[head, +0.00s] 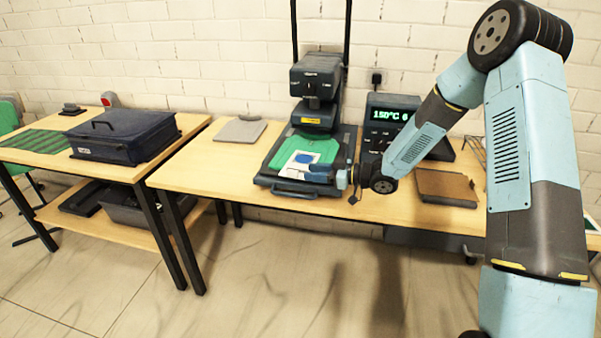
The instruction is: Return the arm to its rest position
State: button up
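My light-blue and grey arm reaches in from the right side of the head view, over the table (400,205). My gripper (343,180) is small and dark here, at the front right edge of the heat press (316,85). I cannot tell whether its fingers are apart or whether they touch the press. A green garment (316,147) lies on the press's lower plate, with a white sheet bearing a blue print (297,164) on it. The press's upper head is raised above the garment's far end. Part of the plate's right side is hidden by my gripper.
A control box (386,112) reading 150°C stands behind my forearm. A brown pad (446,187) lies to the right, below my forearm. A grey pad (240,130) lies left of the press. A dark-blue case (122,135) sits on the left table. The front table edge is clear.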

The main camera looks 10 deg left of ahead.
jog(key=w+d+r+m+t+h, duration=0.25)
jog(key=d+r+h, duration=0.2)
jog(key=d, duration=0.35)
jog(key=w+d+r+m+t+h, duration=0.1)
jog(key=d+r+t+h, duration=0.3)
jog(key=d+r, duration=0.3)
jog(key=s+d+r+m+t+h, duration=0.1)
jog(key=s+d+r+m+h, duration=0.5)
jog(key=d+r, duration=0.4)
jog(key=s+d+r+m+g+h, duration=0.1)
jog(key=s+d+r+m+h, duration=0.15)
jog(key=s, duration=0.45)
jog(key=s+d+r+m+g+h, duration=0.1)
jog(key=s+d, duration=0.3)
jog(key=s, duration=0.2)
jog(key=s+a+m+g+y, duration=0.1)
jog(key=s+m+g, duration=0.1)
jog(key=s, duration=1.6)
jog(key=shift+s+r+m+g+y, duration=0.15)
jog(key=shift+s+m+g+y, duration=0.25)
jog(key=shift+m, duration=0.3)
jog(key=shift+o, duration=0.2)
jog(key=shift+w+d, duration=0.1)
jog(key=shift+w, duration=0.05)
